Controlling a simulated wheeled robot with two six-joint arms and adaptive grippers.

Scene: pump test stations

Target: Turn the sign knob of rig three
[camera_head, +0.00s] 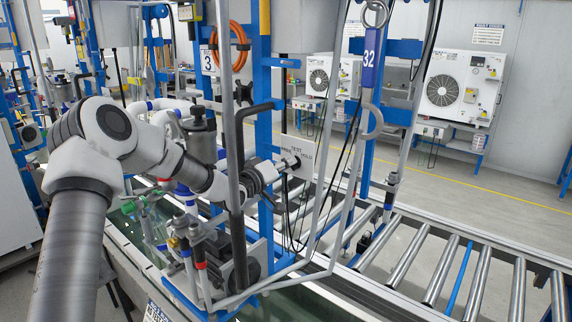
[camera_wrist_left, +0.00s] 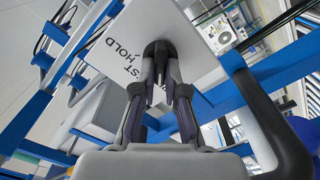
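The sign (camera_head: 309,158) of rig three is a pale plate with dark lettering on the blue frame; "HOLD" is readable on it in the left wrist view (camera_wrist_left: 118,52). Its dark knob (camera_wrist_left: 160,48) stands out from the plate; in the head view the gripper and wrist mostly hide it. My left gripper (camera_head: 287,165) is at the plate. In the left wrist view its two fingers (camera_wrist_left: 160,72) converge on either side of the knob and appear closed on it. The number plate "3" (camera_head: 207,60) hangs on the frame to the left. My right gripper is not in view.
Grey pipes, thin cables and a blue post (camera_head: 369,110) stand around the sign. A roller conveyor (camera_head: 440,270) lies at the right. An orange hose coil (camera_head: 236,45) hangs above.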

